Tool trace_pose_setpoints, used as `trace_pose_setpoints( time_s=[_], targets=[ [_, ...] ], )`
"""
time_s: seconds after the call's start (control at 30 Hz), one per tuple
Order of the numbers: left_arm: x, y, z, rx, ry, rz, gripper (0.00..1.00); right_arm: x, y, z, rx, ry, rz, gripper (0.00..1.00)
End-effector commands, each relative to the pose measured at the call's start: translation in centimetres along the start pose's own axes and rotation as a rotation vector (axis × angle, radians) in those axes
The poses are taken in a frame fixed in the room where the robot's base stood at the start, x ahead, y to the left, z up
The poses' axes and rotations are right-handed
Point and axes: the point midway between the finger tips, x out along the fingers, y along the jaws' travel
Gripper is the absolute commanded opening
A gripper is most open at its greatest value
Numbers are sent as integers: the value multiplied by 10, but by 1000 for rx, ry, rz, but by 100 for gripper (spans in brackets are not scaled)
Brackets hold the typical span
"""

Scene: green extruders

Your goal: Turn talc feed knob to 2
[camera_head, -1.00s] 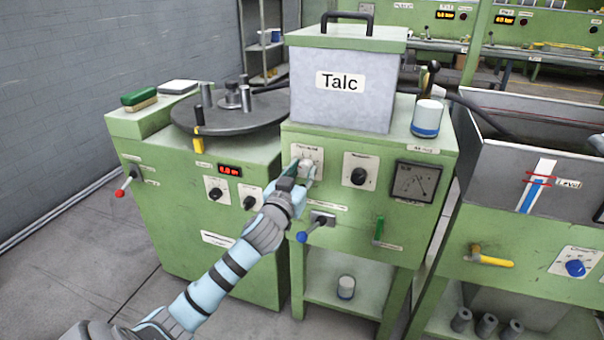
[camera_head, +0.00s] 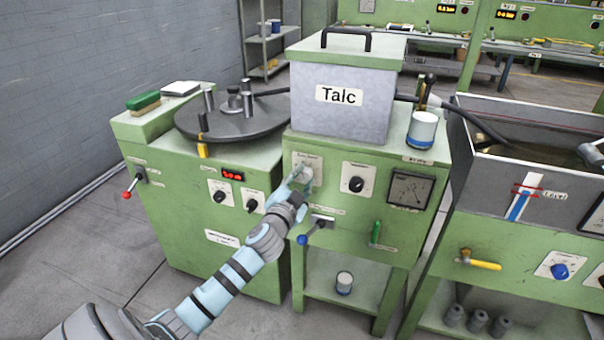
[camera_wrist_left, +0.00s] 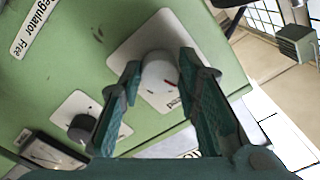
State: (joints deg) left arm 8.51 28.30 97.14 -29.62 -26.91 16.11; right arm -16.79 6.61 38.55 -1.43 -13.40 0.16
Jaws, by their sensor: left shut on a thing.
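The talc feed knob (camera_wrist_left: 157,78) is a pale round knob with a red mark, on a white plate (camera_wrist_left: 128,42) on the green panel. In the head view its plate (camera_head: 312,162) is below the grey box labelled Talc (camera_head: 340,112), and the knob is largely hidden by my fingers. My left gripper (camera_head: 299,176) reaches the knob from the lower left. In the left wrist view, the left gripper's fingers (camera_wrist_left: 158,68) are on either side of the knob, shut on it. The scale numbers are too small or hidden to read. My right gripper is not in view.
A black regulator knob (camera_head: 356,184) and a gauge (camera_head: 410,190) are right of the plate. A blue-tipped lever (camera_head: 303,239) and green handle (camera_head: 375,232) sit below. A can (camera_head: 422,130) stands on the cabinet top. A round dark table (camera_head: 230,122) is at left.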

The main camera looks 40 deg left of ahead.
Motion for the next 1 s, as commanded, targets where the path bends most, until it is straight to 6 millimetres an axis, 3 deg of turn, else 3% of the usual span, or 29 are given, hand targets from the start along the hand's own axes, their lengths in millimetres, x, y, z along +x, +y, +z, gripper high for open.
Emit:
trace_pose_setpoints(
  time_s=[0.1,0.6,1.0],
  targets=[
    [0,-1,-2,106,-2,2,2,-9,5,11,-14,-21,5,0],
    [0,-1,-1,535,0,1,2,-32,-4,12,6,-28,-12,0],
    [0,-1,0,693,1,1,2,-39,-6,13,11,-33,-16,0]
  ],
)
